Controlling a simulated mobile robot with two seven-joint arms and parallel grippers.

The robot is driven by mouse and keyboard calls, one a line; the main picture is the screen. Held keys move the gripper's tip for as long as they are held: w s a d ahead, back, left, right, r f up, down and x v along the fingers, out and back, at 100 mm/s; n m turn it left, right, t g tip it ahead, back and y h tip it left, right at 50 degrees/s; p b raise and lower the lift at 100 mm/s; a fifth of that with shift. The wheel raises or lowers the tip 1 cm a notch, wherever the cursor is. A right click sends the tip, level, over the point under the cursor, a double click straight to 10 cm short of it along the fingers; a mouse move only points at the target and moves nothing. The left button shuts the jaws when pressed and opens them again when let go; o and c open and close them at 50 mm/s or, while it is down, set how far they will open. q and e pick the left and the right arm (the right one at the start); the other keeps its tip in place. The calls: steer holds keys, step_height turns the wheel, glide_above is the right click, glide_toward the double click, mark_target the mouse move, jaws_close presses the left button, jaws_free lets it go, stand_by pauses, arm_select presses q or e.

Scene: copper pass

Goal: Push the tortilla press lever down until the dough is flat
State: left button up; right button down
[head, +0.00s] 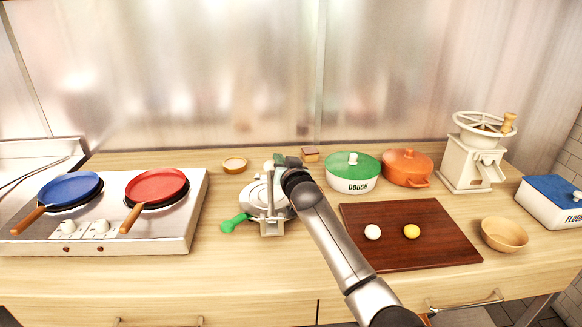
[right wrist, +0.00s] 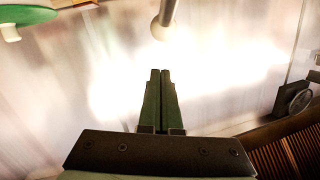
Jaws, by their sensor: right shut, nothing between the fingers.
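The grey metal tortilla press (head: 268,222) stands on the counter, left of the dark wooden board. A green grip (head: 233,223) sticks out low at its front left. My right arm reaches across the press's right side, with the right gripper (head: 281,160) at its back edge, partly hidden by the wrist. In the right wrist view the green fingers (right wrist: 160,75) are shut and empty. A grey rod with a rounded end (right wrist: 164,24) hangs apart from them; I cannot tell if it is the lever. I see no dough inside the press. My left gripper is out of view.
A two-burner stove (head: 175,222) with blue and red pans stands left. A green-lidded dough pot (head: 352,185) and an orange pot (head: 407,170) stand behind the board (head: 440,249), which holds white and yellow balls. A grinder (head: 470,165) and bowl (head: 504,235) are right.

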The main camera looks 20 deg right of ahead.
arm_select(q)
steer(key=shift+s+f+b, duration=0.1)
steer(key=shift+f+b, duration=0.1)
steer(key=shift+b, duration=0.55)
arm_select(e)
steer(key=s+r, duration=0.1)
steer(key=s, duration=0.9)
steer(key=shift+a+r, duration=0.25)
steer(key=shift+r, duration=0.05)
